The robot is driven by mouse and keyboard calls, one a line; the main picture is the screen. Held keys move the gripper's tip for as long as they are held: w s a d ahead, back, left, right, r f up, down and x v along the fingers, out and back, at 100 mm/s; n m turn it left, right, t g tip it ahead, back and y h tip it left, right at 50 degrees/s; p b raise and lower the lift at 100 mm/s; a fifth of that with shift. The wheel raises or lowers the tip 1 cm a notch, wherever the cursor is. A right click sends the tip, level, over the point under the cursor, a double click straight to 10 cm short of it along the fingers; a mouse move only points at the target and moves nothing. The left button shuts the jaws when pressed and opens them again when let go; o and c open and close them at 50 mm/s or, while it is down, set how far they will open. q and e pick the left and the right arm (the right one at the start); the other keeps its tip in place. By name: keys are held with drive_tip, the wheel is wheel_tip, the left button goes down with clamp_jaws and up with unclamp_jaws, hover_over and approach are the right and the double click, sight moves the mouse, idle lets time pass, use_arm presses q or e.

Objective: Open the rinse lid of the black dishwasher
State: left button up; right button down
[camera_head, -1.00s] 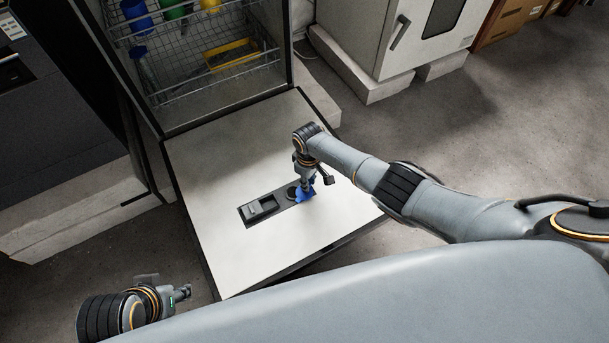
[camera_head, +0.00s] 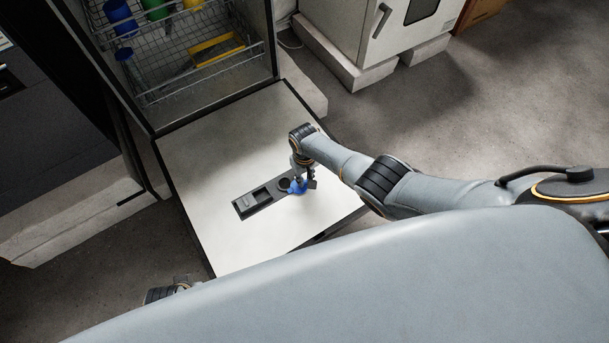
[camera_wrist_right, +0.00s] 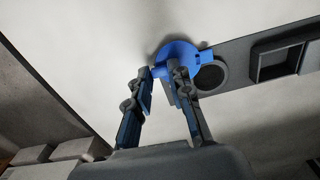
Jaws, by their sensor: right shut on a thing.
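The black dishwasher's door (camera_head: 225,150) lies folded down, with its pale inner face up. A dark dispenser strip (camera_head: 252,200) is set into it, with a rectangular compartment and a dark round opening (camera_head: 284,184). The blue rinse lid (camera_head: 299,187) is beside the round opening, at the strip's right end. In the right wrist view the lid (camera_wrist_right: 180,58) is a blue disc partly over the dark round opening (camera_wrist_right: 209,75). My right gripper (camera_wrist_right: 160,78) is shut on the lid, with its exact contact partly hidden. Only a sliver of my left gripper (camera_head: 182,285) shows at lower left.
The dishwasher's wire rack (camera_head: 195,65) holds blue, green and yellow items behind the door. A white oven-like cabinet (camera_head: 385,40) stands on pale blocks at the back right. The floor right of the door is clear. My own body hides the foreground.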

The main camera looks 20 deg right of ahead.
sight(305, 180)
idle(0.3)
drive_tip(key=c, duration=1.2)
unclamp_jaws()
wheel_tip(305, 180, up, 12)
drive_tip(key=shift+w, duration=0.1)
